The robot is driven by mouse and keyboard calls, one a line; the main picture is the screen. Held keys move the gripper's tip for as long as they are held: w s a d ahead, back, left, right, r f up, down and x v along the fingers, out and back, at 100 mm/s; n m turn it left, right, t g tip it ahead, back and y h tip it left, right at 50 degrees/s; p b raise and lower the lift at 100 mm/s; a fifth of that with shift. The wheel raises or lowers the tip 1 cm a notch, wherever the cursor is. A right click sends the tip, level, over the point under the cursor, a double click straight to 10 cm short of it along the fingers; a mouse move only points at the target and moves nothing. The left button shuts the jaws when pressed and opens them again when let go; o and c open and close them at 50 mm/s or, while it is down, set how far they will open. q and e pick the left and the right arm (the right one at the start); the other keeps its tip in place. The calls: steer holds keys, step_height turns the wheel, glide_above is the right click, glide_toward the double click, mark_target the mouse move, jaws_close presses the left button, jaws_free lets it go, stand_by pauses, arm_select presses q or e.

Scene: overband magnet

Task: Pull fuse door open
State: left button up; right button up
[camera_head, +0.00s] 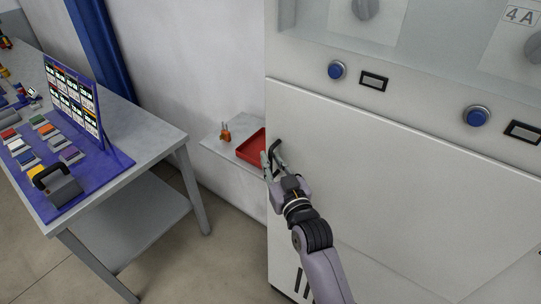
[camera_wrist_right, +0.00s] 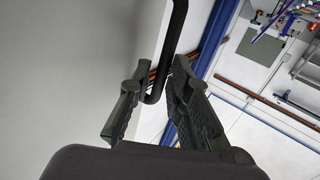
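The fuse door (camera_head: 390,190) is the large pale lower panel of the cabinet in the head view, and it looks closed. Its black bar handle (camera_head: 278,151) sits at the upper left edge. My right gripper (camera_head: 271,163) reaches up to this handle. In the right wrist view the handle (camera_wrist_right: 175,45) runs down between the two fingers of the right gripper (camera_wrist_right: 158,72). The fingers stand apart, one on each side of it, with a gap visible, so they look open around the handle rather than shut on it. My left gripper is not in view.
Above the door are blue buttons (camera_head: 337,70) and knobs. A small wall shelf (camera_head: 217,143) with a red tray (camera_head: 252,147) stands just left of the handle. A table (camera_head: 150,127) with a blue board is further left. Open floor lies between table and cabinet.

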steer(key=shift+w+a, duration=0.25)
steer(key=shift+w, duration=0.4)
steer(key=shift+c, duration=0.3)
jaws_close()
